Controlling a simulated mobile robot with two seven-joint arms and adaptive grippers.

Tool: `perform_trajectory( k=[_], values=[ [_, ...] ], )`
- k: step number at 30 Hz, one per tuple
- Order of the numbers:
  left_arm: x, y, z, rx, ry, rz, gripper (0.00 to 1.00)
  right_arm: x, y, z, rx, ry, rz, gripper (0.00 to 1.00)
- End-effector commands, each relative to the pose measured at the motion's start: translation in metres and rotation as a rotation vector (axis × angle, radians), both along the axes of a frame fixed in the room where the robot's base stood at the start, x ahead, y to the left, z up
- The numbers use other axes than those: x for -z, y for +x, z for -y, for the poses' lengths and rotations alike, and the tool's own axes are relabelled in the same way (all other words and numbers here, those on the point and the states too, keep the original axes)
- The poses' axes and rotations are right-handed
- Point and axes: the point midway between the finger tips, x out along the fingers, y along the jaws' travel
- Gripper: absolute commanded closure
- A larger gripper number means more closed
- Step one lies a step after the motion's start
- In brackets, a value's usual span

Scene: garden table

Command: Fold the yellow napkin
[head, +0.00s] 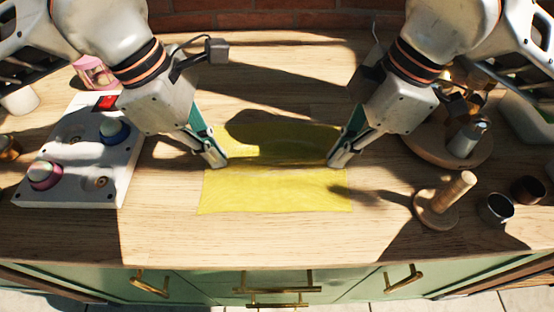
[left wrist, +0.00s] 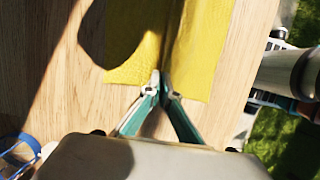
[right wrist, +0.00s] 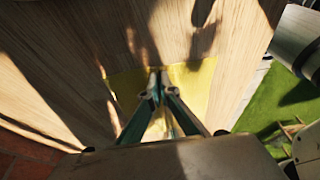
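The yellow napkin (head: 275,192) lies on the wooden table top, with a crease or raised ridge running across it between my two grippers. My left gripper (head: 220,163) is at its left edge. In the left wrist view its fingertips (left wrist: 159,84) are together on the napkin (left wrist: 200,50), where the ridge begins. My right gripper (head: 333,163) is at the right edge. In the right wrist view its fingertips (right wrist: 158,80) are closed together at the napkin (right wrist: 195,85). Shadows darken the napkin's far part.
A white panel with knobs (head: 75,170) stands at the left. A wooden peg stand (head: 436,206), a metal cup (head: 495,208) and a round wooden tray (head: 425,146) with items are at the right. The table in front of the napkin (head: 270,235) is clear.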

Motion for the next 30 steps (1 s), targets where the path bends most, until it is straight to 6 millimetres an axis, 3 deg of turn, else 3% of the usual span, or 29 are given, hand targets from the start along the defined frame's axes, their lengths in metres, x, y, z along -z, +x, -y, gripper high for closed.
perform_trajectory(
  k=[1,21,26,30],
  values=[
    [0.007,-0.001,-0.001,0.000,0.005,-0.013,1.00,0.007,-0.001,0.001,0.000,-0.004,-0.013,1.00],
    [0.008,-0.002,-0.001,0.001,0.006,-0.016,1.00,0.008,-0.001,0.001,0.000,-0.005,-0.014,1.00],
    [0.001,-0.002,-0.001,0.000,0.006,-0.004,1.00,0.000,-0.001,0.001,0.000,-0.005,-0.003,1.00],
    [-0.017,-0.002,-0.001,0.000,0.004,0.023,1.00,-0.017,-0.002,0.001,0.000,-0.004,0.024,1.00]
  ],
)
